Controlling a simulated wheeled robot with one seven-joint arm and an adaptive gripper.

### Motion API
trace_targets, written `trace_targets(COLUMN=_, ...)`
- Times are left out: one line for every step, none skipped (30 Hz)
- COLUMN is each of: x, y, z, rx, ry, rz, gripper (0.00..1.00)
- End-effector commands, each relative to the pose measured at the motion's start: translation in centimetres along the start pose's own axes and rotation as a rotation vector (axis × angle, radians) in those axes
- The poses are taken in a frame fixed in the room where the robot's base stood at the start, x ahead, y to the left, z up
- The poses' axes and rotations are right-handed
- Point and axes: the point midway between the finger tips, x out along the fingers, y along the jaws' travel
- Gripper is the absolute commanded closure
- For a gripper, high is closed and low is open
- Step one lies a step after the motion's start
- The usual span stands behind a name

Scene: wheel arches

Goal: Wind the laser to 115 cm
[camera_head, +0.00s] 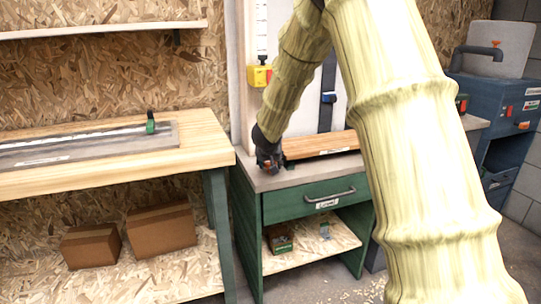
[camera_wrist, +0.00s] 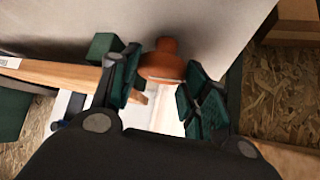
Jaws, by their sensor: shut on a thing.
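My gripper (camera_head: 268,163) reaches down to the left end of the grey bench top (camera_head: 262,181). In the wrist view its dark green finger pads (camera_wrist: 163,88) stand on either side of an orange-red round knob (camera_wrist: 163,61), and it is shut on this knob. The knob is mostly hidden by my gripper in the head view. The scale's figures are too small to read.
A wooden plank (camera_head: 322,144) lies on the bench right of my gripper; it also shows in the wrist view (camera_wrist: 65,74). A green drawer (camera_head: 315,200) is below. A workbench (camera_head: 205,142) stands left, with two cardboard boxes (camera_head: 161,228) under it. A blue cabinet (camera_head: 488,95) stands right.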

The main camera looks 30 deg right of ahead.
Motion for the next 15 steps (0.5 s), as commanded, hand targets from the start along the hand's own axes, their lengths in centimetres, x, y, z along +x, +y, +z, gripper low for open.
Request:
trace_targets(x=-0.37, y=-0.03, z=-0.28, rx=0.009, ry=-0.003, rz=0.014, gripper=0.78)
trace_targets(x=-0.39, y=-0.02, z=-0.31, rx=0.018, ry=-0.003, rz=0.022, gripper=0.78)
trace_targets(x=-0.4, y=-0.03, z=-0.32, rx=0.029, ry=-0.003, rz=0.033, gripper=0.78)
trace_targets(x=-0.38, y=-0.04, z=-0.29, rx=0.037, ry=-0.003, rz=0.041, gripper=0.78)
trace_targets(x=-0.38, y=-0.03, z=-0.29, rx=0.044, ry=-0.003, rz=0.049, gripper=0.78)
trace_targets(x=-0.4, y=-0.02, z=-0.32, rx=0.056, ry=-0.003, rz=0.06, gripper=0.78)
trace_targets(x=-0.41, y=-0.04, z=-0.32, rx=0.063, ry=-0.003, rz=0.068, gripper=0.78)
trace_targets(x=-0.4, y=-0.05, z=-0.3, rx=0.071, ry=-0.004, rz=0.076, gripper=0.78)
trace_targets(x=-0.4, y=-0.05, z=-0.3, rx=0.081, ry=-0.004, rz=0.087, gripper=0.78)
trace_targets(x=-0.43, y=-0.06, z=-0.32, rx=0.089, ry=-0.003, rz=0.095, gripper=0.78)
trace_targets(x=-0.44, y=-0.09, z=-0.32, rx=0.097, ry=-0.004, rz=0.102, gripper=0.78)
trace_targets(x=-0.42, y=-0.11, z=-0.28, rx=0.107, ry=-0.004, rz=0.113, gripper=0.78)
trace_targets(x=-0.43, y=-0.11, z=-0.3, rx=0.115, ry=-0.004, rz=0.121, gripper=0.78)
trace_targets(x=-0.45, y=-0.14, z=-0.33, rx=0.124, ry=-0.003, rz=0.128, gripper=0.78)
trace_targets(x=-0.44, y=-0.16, z=-0.31, rx=0.134, ry=-0.004, rz=0.138, gripper=0.78)
